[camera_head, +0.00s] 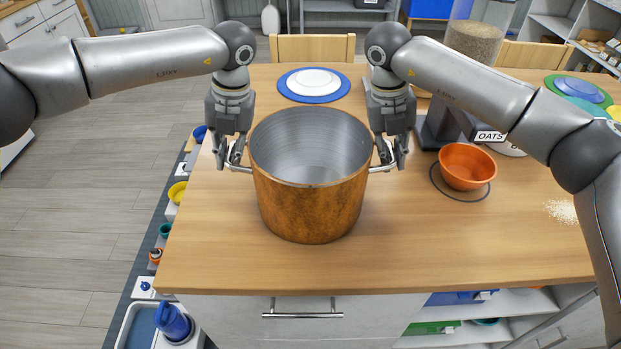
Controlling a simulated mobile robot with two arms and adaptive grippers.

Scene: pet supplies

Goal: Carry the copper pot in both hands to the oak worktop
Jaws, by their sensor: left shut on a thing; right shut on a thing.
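The copper pot (309,205) is upright over the left part of the wooden worktop (440,245). Its inside is grey metal and looks empty. My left gripper (232,160) is shut on the pot's left handle. My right gripper (388,158) is shut on its right handle. I cannot tell whether the pot's base touches the worktop or hangs just above it.
An orange bowl (467,167) stands right of the pot, before a dispenser labelled OATS (490,136). A white plate on a blue one (314,83) lies behind the pot. Spilled grains (562,211) lie at the right. The worktop's front middle is clear.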

